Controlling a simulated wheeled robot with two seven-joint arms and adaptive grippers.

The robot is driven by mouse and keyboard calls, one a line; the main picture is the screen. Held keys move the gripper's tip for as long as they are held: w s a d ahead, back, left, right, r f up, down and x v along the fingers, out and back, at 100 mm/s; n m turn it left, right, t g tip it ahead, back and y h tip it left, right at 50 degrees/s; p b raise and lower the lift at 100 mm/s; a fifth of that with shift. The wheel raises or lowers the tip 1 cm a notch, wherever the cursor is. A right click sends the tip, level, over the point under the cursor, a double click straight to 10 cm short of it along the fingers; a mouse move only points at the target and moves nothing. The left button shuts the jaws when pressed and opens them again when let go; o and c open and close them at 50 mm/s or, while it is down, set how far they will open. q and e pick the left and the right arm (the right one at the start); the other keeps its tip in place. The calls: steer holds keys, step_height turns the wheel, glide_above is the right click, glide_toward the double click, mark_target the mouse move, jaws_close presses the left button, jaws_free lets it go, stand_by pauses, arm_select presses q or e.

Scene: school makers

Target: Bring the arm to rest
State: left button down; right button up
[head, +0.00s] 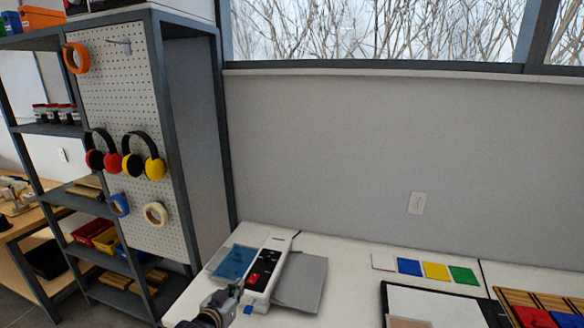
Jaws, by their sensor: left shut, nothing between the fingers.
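My left gripper (238,292) shows at the bottom of the head view, over the near left part of the white table (340,262). Its fingers look shut with nothing held, close beside a white device with red and black buttons (262,272). I cannot tell whether they touch it. My right gripper is out of view.
A blue panel (233,262) and a grey plate (300,282) flank the device. Coloured squares (436,271) lie along the table's back. A black-framed board (430,303) and a wooden tray (545,300) are at right. A pegboard shelf (130,110) stands left.

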arm_select(q)
steer(key=s+a+f+g+y, duration=0.1)
steer(key=s+a+f+g, duration=0.15)
steer(key=s, duration=0.75)
steer(key=s+a+f+n+g+y, duration=0.15)
steer(key=s+g, duration=0.25)
steer(key=s, duration=0.5)
steer(key=s+a+f+m+g+y, duration=0.1)
steer(key=s+f+g, duration=0.25)
steer(key=s, duration=0.65)
steer(key=s+f+g, duration=0.2)
steer(key=s+f, duration=0.1)
steer(key=f, duration=3)
steer(key=s+a+f, duration=0.2)
steer(key=s+f, duration=0.7)
steer(key=s, duration=0.2)
steer(key=s+a+f, duration=0.1)
steer(key=s+f, duration=0.9)
steer(key=s, duration=0.1)
steer(key=shift+a+g, duration=0.4)
